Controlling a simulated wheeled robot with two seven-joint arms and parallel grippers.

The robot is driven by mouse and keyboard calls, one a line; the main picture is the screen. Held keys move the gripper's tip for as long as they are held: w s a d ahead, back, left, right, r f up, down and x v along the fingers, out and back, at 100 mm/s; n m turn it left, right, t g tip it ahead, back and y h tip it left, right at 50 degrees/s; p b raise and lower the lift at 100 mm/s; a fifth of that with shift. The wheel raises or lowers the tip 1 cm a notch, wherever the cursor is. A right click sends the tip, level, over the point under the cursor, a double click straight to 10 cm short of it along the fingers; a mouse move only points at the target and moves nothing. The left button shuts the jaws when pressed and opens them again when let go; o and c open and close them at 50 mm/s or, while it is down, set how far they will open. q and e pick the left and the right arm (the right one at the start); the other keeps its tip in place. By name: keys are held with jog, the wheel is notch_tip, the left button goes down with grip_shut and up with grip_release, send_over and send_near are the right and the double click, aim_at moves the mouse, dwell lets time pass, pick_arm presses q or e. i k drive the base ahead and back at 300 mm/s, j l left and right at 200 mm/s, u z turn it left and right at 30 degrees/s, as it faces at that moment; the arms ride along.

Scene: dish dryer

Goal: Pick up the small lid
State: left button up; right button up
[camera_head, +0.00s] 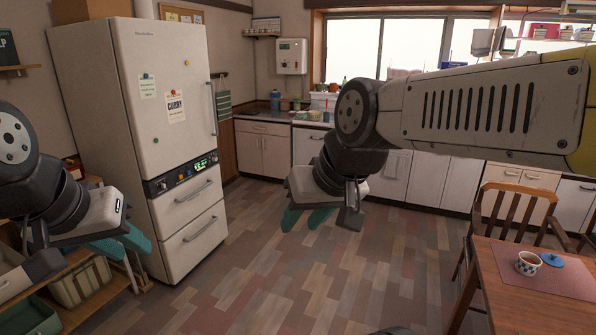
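The small blue lid (552,260) lies on the pink placemat (568,278) on the wooden table at the lower right. It is beside a small checked bowl (528,265), not on it. My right gripper (305,217) hangs over the floor in the middle of the view, well left of the table. Its teal fingers are apart and nothing shows between them.
A wooden chair (510,210) stands behind the table (500,300). A tall fridge (150,110) stands at the left, with low shelves and a basket (80,285) before it. Counters line the back wall. The floor between is clear.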

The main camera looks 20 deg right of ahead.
aim_at(553, 260)
jog(key=i+l+z, duration=0.25)
jog(key=i+z, duration=0.7)
jog(key=i, duration=0.2)
jog(key=i+j+z, duration=0.15)
jog(key=i+z, duration=0.35)
jog(key=i+l+z, duration=0.15)
jog(key=i+z, duration=0.95)
jog(key=i+l+z, duration=0.15)
jog(key=i+j, duration=0.05)
jog(key=i, duration=0.05)
